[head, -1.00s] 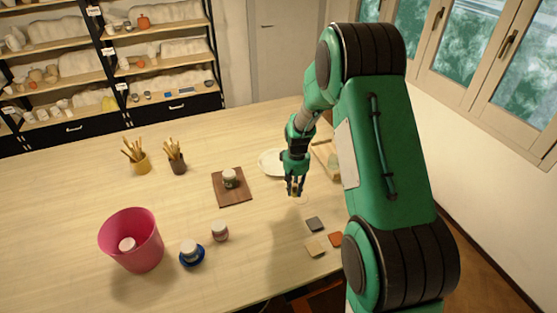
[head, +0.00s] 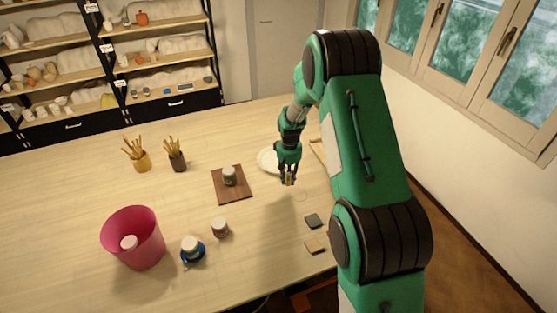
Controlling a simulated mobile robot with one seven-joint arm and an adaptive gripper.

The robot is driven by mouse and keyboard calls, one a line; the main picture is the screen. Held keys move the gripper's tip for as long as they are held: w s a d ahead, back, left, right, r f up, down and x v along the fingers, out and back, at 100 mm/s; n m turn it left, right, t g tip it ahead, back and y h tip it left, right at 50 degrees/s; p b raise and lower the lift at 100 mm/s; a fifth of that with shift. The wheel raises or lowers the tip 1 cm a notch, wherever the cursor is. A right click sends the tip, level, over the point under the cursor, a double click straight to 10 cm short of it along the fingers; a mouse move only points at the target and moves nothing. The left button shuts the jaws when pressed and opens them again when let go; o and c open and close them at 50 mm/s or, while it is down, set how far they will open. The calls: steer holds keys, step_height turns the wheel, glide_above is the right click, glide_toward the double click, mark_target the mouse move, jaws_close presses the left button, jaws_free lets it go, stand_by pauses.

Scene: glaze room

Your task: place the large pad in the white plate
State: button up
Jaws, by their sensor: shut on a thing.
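The white plate (head: 265,160) lies on the table, just behind and left of my gripper in the head view. My arm hides its right part. My gripper (head: 288,182) points down above the table, in front of the plate. It is shut on a small tan thing (head: 289,179), probably the large pad, of which only a little shows between the fingers. It appears to be held clear of the table, outside the plate.
A brown board (head: 232,192) with a jar (head: 229,176) lies left of my gripper. A dark grey tile (head: 313,220) and a tan tile (head: 315,245) lie in front. A pink bin (head: 134,240), a blue dish with a jar (head: 192,252) and another jar (head: 220,228) stand at front left.

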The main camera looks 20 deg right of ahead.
steer(key=w+d, duration=0.1)
steer(key=w, duration=0.4)
steer(key=w+d+f+p, duration=0.1)
steer(key=w, duration=0.4)
steer(key=w+d, duration=0.1)
steer(key=w, duration=0.4)
steer(key=shift+w+f, duration=0.2)
steer(key=shift+w, duration=0.15)
steer(key=shift+f, duration=0.1)
steer(key=shift+f+p, duration=0.45)
steer(key=shift+f, duration=1.2)
steer(key=shift+f, duration=0.15)
steer(key=o, duration=0.6)
steer(key=shift+o, duration=0.2)
step_height(320, 180, up, 12)
steer(key=b, duration=0.1)
